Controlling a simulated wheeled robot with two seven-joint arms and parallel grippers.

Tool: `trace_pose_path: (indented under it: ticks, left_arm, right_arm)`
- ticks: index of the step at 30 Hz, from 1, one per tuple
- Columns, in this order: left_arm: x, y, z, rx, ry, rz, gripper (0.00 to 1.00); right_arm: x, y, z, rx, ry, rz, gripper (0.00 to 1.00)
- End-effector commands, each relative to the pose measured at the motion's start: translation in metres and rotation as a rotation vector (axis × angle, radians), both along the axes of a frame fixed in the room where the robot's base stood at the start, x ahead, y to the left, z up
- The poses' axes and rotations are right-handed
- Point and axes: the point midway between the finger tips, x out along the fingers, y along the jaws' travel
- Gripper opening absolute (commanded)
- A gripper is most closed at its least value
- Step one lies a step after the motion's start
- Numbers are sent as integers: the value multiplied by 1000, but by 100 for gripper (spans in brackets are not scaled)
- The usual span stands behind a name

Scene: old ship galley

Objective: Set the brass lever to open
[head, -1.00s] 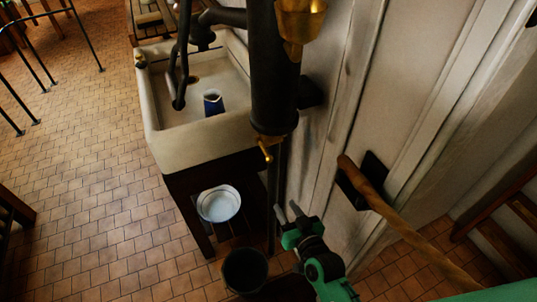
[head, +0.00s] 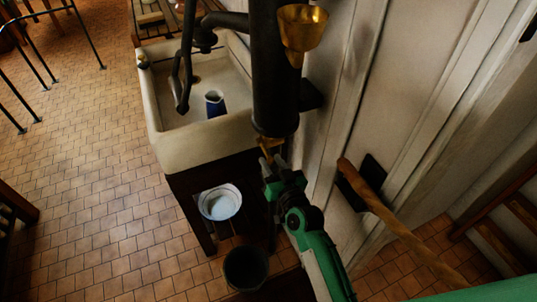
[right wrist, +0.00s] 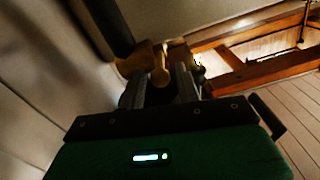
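The brass lever (head: 265,144) sticks out at the bottom end of a thick black pipe (head: 275,90). My right gripper (head: 271,164) is just below the lever, its fingertips very close to it or partly over it. In the right wrist view the lever's rounded brass end (right wrist: 160,74) shows between the two fingers of the right gripper (right wrist: 162,80). The fingers stand apart, one on each side; I cannot tell whether either touches it. My left gripper is not in view.
A brass funnel (head: 303,30) sits beside the pipe. A stone sink (head: 190,150) with a blue jug (head: 214,103) stands to the left. A white basin (head: 220,203) and a dark bucket (head: 246,268) are below.

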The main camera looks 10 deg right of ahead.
Motion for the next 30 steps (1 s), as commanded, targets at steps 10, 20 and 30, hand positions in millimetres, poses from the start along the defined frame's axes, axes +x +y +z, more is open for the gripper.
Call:
trace_pose_path:
  ticks: [10,20,30]
  left_arm:
    - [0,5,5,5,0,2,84]
    - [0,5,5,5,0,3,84]
    - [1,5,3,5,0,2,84]
  right_arm:
    - [26,8,0,1,0,-1,33]
    - [26,8,0,0,0,-1,20]
    - [26,8,-1,1,-3,-1,0]
